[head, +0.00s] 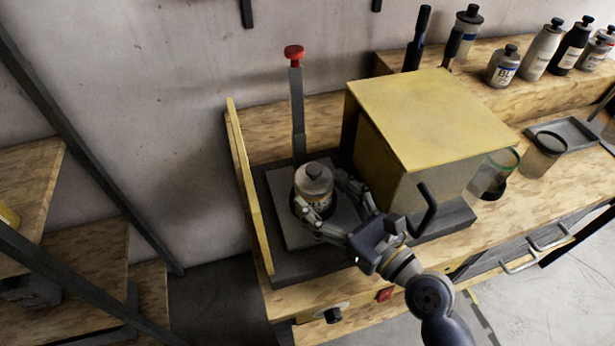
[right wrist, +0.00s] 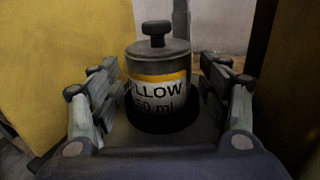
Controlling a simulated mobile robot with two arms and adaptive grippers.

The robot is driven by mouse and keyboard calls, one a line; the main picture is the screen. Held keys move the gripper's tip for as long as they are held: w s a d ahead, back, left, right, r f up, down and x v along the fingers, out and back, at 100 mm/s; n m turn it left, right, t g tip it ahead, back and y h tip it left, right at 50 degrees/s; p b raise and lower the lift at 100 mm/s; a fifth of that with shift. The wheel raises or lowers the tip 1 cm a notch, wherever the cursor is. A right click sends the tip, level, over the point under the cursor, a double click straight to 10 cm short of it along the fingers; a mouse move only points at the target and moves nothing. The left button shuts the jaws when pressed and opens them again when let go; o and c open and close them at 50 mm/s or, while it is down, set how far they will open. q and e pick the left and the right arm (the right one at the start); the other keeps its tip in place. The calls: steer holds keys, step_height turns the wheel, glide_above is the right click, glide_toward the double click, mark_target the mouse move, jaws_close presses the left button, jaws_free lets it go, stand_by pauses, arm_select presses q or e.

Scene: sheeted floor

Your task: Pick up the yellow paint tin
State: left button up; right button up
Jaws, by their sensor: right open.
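The yellow paint tin (head: 314,182) is a small grey tin with a dark knob on its lid. It stands upright on a square plate at the left end of the bench. In the right wrist view the tin (right wrist: 158,85) shows a yellow band and a label ending in "LLOW". My right gripper (head: 324,208) is open, with one finger on each side of the tin. In the right wrist view gaps show between both fingers (right wrist: 160,115) and the tin. The tin's base sits in a dark round holder. My left gripper is not in view.
A large yellow-topped box (head: 432,118) stands just right of the tin. A yellow side panel (head: 249,190) is on the left, and a post with a red knob (head: 294,52) rises behind. Several bottles and tins stand on the back shelf (head: 480,65). A clear cup (head: 493,173) is farther right.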

mark_target(300, 172)
steer(key=shift+w+a, duration=0.2)
steer(key=shift+w, duration=0.1)
steer(key=shift+p+x, duration=0.4)
steer(key=shift+x, duration=0.85)
steer(key=x, duration=0.3)
steer(key=shift+w+a+p, duration=0.25)
steer(key=shift+a+p, duration=0.05)
steer(key=shift+w+a, duration=0.15)
steer(key=shift+w, duration=0.05)
steer(key=c, duration=1)
steer(key=shift+c, duration=1.4)
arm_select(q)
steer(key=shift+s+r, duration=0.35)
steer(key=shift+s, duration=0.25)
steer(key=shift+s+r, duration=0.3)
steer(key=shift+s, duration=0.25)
arm_select(e)
steer(key=shift+c, duration=0.2)
steer(key=shift+r, duration=0.1)
steer(key=shift+c, duration=0.2)
